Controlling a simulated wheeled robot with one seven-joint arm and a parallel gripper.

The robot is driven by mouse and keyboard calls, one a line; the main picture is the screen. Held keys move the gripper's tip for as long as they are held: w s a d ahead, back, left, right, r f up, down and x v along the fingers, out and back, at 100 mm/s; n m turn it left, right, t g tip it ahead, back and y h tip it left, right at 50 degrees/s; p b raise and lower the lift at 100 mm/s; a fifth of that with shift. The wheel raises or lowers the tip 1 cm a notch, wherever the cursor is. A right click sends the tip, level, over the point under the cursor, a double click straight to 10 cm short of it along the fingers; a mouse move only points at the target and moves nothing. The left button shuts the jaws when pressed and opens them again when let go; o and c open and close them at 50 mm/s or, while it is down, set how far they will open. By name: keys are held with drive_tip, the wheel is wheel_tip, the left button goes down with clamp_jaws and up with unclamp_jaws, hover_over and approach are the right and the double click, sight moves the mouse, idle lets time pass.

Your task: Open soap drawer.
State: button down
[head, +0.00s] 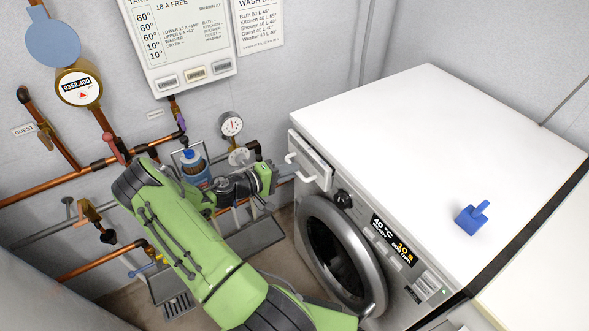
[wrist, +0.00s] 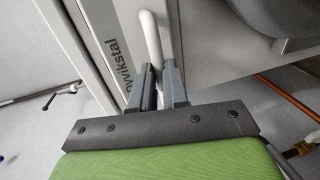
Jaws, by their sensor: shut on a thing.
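The white washing machine (head: 430,135) stands at the right in the head view. Its soap drawer (head: 311,163) is at the upper left of the front, with a white curved handle (head: 291,158). My gripper (head: 287,179) is at the lower part of this handle. In the wrist view, the two grey fingers (wrist: 161,84) are close together on the lower end of the white handle (wrist: 150,36), beside a panel with lettering. The fingers hide the gripped part.
The round door (head: 342,255) and control display (head: 392,240) are right of and below the drawer. A blue scoop (head: 472,217) lies on the machine's top. Copper pipes (head: 40,190), a pressure gauge (head: 231,124) and a blue-capped filter (head: 193,165) crowd the wall behind my arm.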

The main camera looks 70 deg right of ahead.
drive_tip(key=f+v, duration=0.3)
drive_tip(key=v, duration=1.1)
drive_tip(key=shift+w+a, duration=0.2)
drive_tip(key=c, duration=1.1)
unclamp_jaws()
drive_tip(key=p+v, duration=0.2)
drive_tip(key=v, duration=1.3)
drive_tip(key=shift+w+a+r+p, duration=0.1)
drive_tip(key=shift+w+a+p, duration=0.1)
drive_tip(key=shift+w+p, duration=0.15)
drive_tip(key=shift+r, duration=0.1)
